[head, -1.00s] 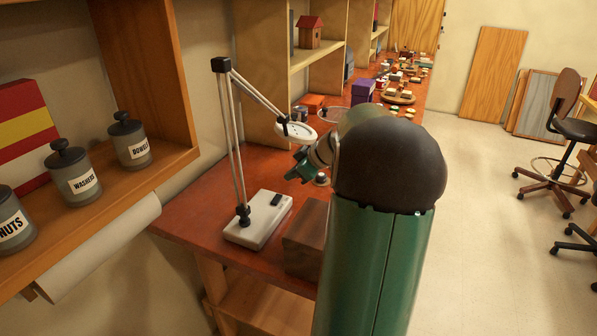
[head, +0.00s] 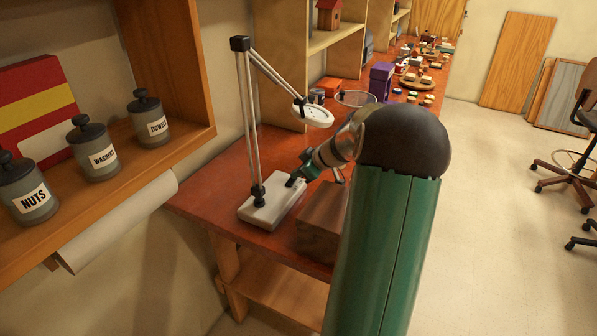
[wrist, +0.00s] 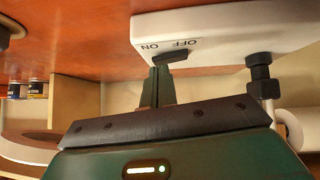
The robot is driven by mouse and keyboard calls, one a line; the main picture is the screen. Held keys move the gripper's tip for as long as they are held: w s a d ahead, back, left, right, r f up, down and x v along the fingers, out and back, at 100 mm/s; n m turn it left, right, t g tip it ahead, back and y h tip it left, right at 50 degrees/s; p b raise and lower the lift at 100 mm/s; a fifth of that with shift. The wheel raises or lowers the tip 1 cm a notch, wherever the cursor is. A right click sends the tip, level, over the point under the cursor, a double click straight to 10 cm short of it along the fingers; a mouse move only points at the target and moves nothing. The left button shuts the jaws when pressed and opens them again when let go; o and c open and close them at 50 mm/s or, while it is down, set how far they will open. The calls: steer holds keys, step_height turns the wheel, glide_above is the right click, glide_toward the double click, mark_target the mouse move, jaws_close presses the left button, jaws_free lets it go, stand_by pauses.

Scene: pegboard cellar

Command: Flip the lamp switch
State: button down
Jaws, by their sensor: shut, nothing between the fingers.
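The lamp has a white base (head: 262,213) on the red-brown bench, a jointed metal arm and a round white head (head: 313,116). Its dark rocker switch (wrist: 172,58) is on the base between the ON and OFF labels, which appear upside down in the wrist view. My gripper (wrist: 160,76) is shut and empty, its fingertips right at the switch; I cannot tell whether they touch it. In the head view my gripper (head: 298,179) reaches the right end of the base from the right. Which way the switch is tipped is not clear.
A brown wooden block (head: 322,222) stands just right of the lamp base, below my arm. A glass bowl (head: 355,98) and a purple box (head: 381,80) stand farther back. Labelled jars (head: 93,148) line the left shelf.

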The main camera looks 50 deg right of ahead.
steer(key=shift+d+f, duration=0.2)
steer(key=shift+f, duration=0.1)
steer(key=shift+a, duration=0.1)
steer(key=shift+s+a+r, duration=0.15)
steer(key=shift+a+r, duration=0.05)
steer(key=shift+a, duration=0.55)
steer(key=shift+r, duration=0.1)
